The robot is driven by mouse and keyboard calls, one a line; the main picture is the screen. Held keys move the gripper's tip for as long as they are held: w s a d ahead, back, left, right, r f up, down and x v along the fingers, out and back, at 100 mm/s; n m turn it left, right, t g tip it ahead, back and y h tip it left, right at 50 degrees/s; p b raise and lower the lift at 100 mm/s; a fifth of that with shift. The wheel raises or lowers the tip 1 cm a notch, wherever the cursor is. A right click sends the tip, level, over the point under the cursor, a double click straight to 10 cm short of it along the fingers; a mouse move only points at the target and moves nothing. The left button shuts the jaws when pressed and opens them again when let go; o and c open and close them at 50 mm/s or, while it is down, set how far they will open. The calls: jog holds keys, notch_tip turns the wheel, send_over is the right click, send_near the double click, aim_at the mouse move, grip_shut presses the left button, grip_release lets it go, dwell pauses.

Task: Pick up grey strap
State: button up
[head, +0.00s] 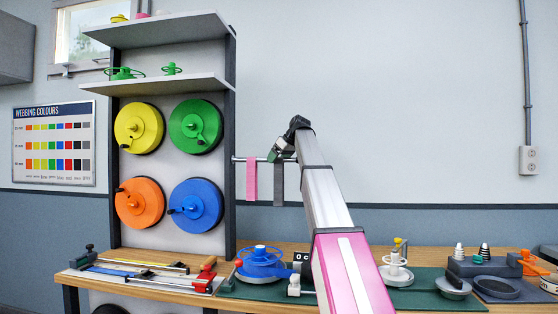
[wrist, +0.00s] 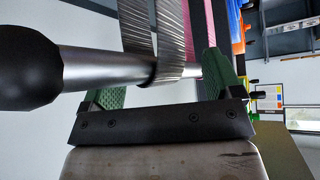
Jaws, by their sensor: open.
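The grey strap (head: 279,187) hangs over a horizontal metal bar (head: 240,159) that sticks out from the rack's right side. In the wrist view the ribbed grey strap (wrist: 170,28) loops around the bar (wrist: 100,68). My gripper (head: 283,150) is at the bar's outer end, by the top of the grey strap. In the wrist view my gripper (wrist: 163,78) is open, with green finger pads on either side of the strap and bar. Part of the left finger is hidden behind the bar. I cannot tell whether either pad touches the strap.
A pink strap (head: 251,180) hangs on the same bar, left of the grey one. The bar ends in a black knob (wrist: 28,62). The rack holds coloured reels, including a blue one (head: 196,205). The bench (head: 440,250) below carries several tools.

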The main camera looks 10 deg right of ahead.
jog(key=shift+f, duration=0.1)
jog(key=shift+c, duration=0.3)
jog(key=shift+a, duration=0.1)
jog(key=c, duration=0.8)
jog(key=shift+w+r, duration=0.2)
jog(key=shift+r, duration=0.35)
notch_tip(320, 180, up, 4)
jog(key=shift+w, duration=0.1)
grip_shut()
notch_tip(320, 180, up, 7)
jog(key=shift+s, duration=0.25)
jog(key=shift+s, duration=0.1)
